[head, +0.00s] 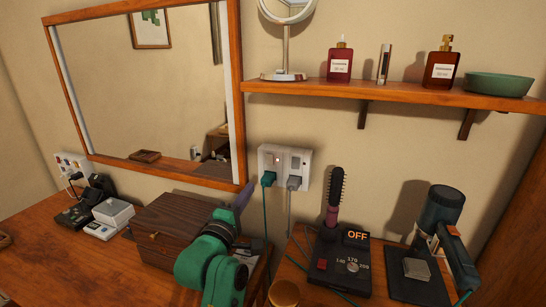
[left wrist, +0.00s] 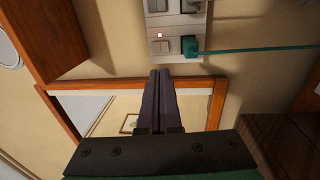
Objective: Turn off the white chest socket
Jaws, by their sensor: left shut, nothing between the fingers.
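A white double wall socket (head: 285,165) is on the wall right of the mirror. A green plug (head: 269,178) sits in its left half and a grey plug (head: 294,183) in its right half. A small red light glows by the left half's switch (head: 274,160). In the left wrist view that switch (left wrist: 159,47) lies beside the green plug (left wrist: 189,46). My left gripper (head: 249,187) is shut and empty, its tips pointing at the socket just below and left of it. In the wrist view its tips (left wrist: 160,72) appear just short of the switch. My right gripper is not in view.
A second white socket (head: 70,164) with plugs is at the far left. A brown wooden box (head: 170,228) stands behind my left arm. A hot-brush base (head: 330,262) showing OFF and a hair dryer (head: 445,220) stand at right. A shelf (head: 400,95) runs above.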

